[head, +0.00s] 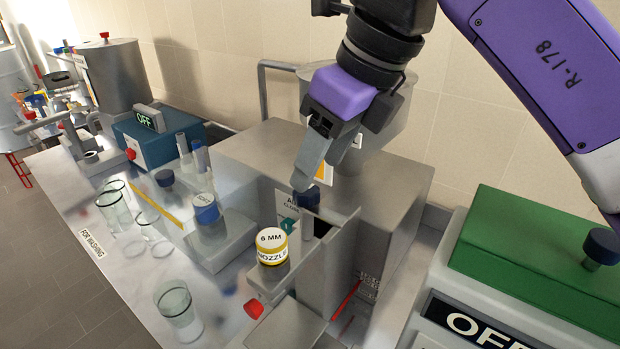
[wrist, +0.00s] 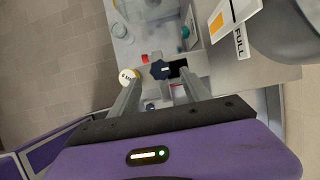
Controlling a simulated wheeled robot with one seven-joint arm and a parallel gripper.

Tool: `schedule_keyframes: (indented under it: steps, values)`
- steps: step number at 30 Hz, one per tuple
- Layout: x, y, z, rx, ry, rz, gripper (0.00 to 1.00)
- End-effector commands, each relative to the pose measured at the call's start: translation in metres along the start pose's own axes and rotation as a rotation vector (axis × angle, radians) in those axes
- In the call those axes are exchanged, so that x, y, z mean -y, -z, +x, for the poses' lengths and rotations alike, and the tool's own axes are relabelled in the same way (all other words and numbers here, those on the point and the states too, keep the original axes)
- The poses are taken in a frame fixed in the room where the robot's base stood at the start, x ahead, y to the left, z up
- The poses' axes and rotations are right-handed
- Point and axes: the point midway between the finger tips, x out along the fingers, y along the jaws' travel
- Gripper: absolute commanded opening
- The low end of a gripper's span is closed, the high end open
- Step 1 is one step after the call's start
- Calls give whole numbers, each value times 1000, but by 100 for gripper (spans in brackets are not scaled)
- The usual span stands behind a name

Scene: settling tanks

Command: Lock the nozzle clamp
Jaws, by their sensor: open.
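My gripper (head: 315,178) is open and points down at the filling machine. A dark blue knob (head: 306,198), which looks like the clamp's, sits just below the fingertips. In the wrist view the lobed knob (wrist: 160,70) shows between the two finger ends of my gripper (wrist: 160,79); I cannot tell whether either finger touches it. The yellow-and-white nozzle marked "6 MM NOZZLE" (head: 272,246) stands upright left of the knob on a metal ledge. Its white top (wrist: 127,76) shows beside the left finger in the wrist view. Whether the clamp is locked cannot be told.
A metal machine housing (head: 385,195) stands behind the knob. A green-topped unit marked OFF (head: 535,250) is close on the right. Glass beakers (head: 176,305) stand on the bench at left, near a blue-capped jar (head: 206,210). A teal box (head: 155,137) is farther back.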

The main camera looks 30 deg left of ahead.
Motion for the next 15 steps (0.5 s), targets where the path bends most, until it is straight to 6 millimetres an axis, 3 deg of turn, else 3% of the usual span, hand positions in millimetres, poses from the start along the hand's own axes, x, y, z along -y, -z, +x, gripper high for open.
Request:
schedule_keyframes:
  steps: [7,15]
  values:
    - [0,0,36,1,-3,0,55]
    - [0,0,49,2,-1,0,55]
